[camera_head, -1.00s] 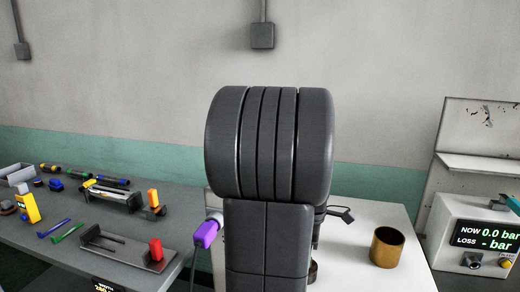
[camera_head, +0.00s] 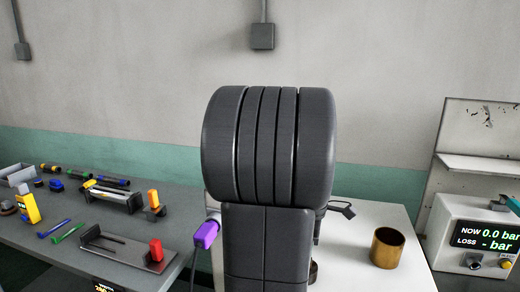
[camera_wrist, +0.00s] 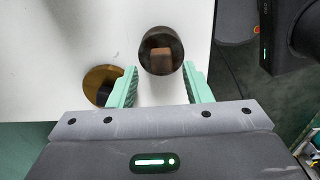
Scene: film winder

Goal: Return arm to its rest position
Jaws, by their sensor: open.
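My gripper (camera_wrist: 160,88) shows in the wrist view with its two green fingers spread apart. A dark round cup-like thing with a brown block inside (camera_wrist: 160,52) appears between and beyond the fingertips; I cannot tell how far below them it is. A brass cup (camera_wrist: 100,78) is partly hidden behind the left finger; it also stands on the white table in the head view (camera_head: 387,248). In the head view my own dark arm fills the middle and hides my gripper and part of the white table.
A grey bench (camera_head: 120,228) at left holds several tools, a yellow device (camera_head: 27,207) and a fixture with a red block (camera_head: 156,250). A purple-handled item (camera_head: 206,234) is at the white table's left edge. A pressure display box (camera_head: 485,235) stands at right.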

